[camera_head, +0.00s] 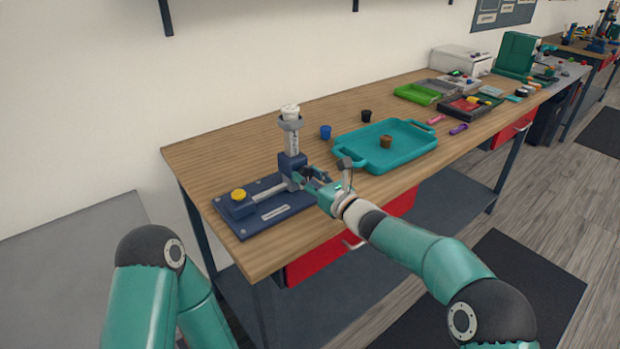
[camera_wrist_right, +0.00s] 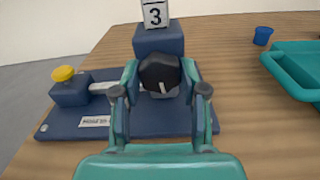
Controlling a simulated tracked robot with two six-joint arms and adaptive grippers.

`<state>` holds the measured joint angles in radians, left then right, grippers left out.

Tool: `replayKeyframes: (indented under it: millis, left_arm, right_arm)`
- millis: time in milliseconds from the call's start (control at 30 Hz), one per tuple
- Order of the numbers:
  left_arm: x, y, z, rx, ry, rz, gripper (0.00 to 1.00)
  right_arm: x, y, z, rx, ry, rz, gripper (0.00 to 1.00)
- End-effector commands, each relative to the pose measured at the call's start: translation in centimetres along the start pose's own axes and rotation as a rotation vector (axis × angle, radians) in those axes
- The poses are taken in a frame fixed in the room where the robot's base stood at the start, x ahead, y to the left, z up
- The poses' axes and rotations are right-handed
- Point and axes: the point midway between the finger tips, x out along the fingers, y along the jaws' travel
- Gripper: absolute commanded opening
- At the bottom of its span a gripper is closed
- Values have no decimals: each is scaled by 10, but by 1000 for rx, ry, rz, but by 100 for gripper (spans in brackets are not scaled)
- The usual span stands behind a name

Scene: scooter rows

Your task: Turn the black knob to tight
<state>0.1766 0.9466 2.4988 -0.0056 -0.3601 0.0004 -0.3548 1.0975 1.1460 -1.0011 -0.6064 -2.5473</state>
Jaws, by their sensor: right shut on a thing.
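The black knob (camera_wrist_right: 160,69) sits on the near side of the dark blue fixture, below a white plate marked 3. A short white mark on the knob points toward the bottom of the right wrist view. My right gripper (camera_wrist_right: 160,76) is shut on the knob, one finger on each side. In the head view my right gripper (camera_head: 301,176) reaches the foot of the fixture's column (camera_head: 291,162) and hides the knob. The blue fixture base (camera_head: 268,213) lies flat on the bench. I cannot read a tight mark. My left gripper is out of view.
A yellow knob (camera_head: 238,195) stands on the left of the base. A white-topped cup (camera_head: 290,112) sits on the column. A teal tray (camera_head: 408,155) holding a brown piece (camera_head: 385,141) lies right, near blue (camera_head: 325,132) and black (camera_head: 366,116) cups.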

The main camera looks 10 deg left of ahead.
Motion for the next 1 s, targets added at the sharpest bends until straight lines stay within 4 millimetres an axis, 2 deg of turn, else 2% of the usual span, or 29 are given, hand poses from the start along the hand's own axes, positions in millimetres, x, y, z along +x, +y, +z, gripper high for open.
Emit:
replayKeyframes:
  millis: [267, 500, 800, 1000]
  left_arm:
    - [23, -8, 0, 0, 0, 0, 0]
    - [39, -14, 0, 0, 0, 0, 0]
    - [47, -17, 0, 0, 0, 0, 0]
    - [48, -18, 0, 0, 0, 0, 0]
  right_arm:
    - [0, 0, -3, 124, -5, -1, 8]
    - [0, 0, -1, 302, -5, -1, 8]
    - [1, 0, 1, 502, -5, 0, 8]
    - [1, 0, 2, 576, -5, 0, 8]
